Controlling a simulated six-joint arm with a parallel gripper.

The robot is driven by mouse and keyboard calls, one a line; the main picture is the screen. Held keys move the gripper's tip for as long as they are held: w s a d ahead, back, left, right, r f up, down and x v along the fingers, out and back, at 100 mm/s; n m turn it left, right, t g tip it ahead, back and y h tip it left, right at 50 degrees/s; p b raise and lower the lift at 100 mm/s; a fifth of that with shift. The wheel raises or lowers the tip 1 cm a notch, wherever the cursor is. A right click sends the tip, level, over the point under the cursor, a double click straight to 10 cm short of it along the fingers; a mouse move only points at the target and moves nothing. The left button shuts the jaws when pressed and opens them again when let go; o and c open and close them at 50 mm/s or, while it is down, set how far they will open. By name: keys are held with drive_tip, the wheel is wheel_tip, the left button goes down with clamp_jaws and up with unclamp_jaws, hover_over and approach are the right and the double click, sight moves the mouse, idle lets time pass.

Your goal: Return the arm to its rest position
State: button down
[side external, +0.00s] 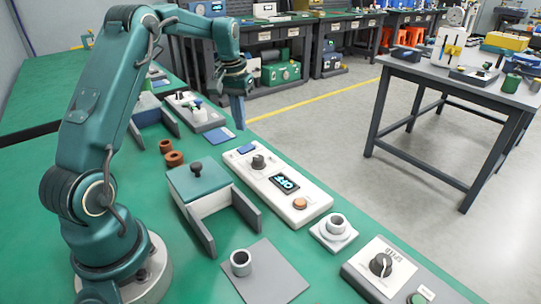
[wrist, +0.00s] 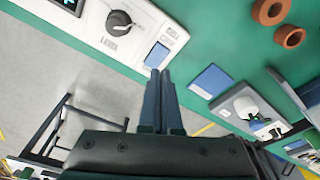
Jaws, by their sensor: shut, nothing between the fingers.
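My teal arm is raised and bent over the green bench (side external: 130,215). My gripper (side external: 238,118) points down, shut and empty, above the bench's right edge near a flat blue pad (side external: 219,135). In the wrist view its two dark fingers meet at the tips (wrist: 160,75). They overlap the end of a white control panel (wrist: 135,30) with a knob and a blue square. The panel (side external: 288,192) has a display reading OFF in the side view. The blue pad (wrist: 212,81) lies to the right of the fingers in the wrist view.
A box with a teal lid (side external: 198,180) and grey side walls stands near my base. Two brown rings (side external: 174,158) lie beyond it. A white socket block (side external: 333,232) and dial box (side external: 383,268) stand at the front right.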

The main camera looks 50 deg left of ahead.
drive_tip(key=shift+r, duration=0.7)
drive_tip(key=s+d+r+m+t, duration=0.3)
drive_tip(key=s+d+r, duration=0.1)
drive_tip(key=d+r, duration=0.8)
drive_tip(key=s+d+f+m, duration=0.1)
drive_tip(key=s+d+f, duration=0.2)
drive_tip(key=s+d, duration=0.2)
drive_tip(key=s+d+f+m+t, duration=0.1)
drive_tip(key=s+d+f, duration=0.3)
drive_tip(key=s, duration=0.5)
drive_tip(key=shift+s+d+m+h, duration=0.25)
drive_tip(key=shift+d+m+h, duration=0.15)
drive_tip(key=shift+m, duration=0.1)
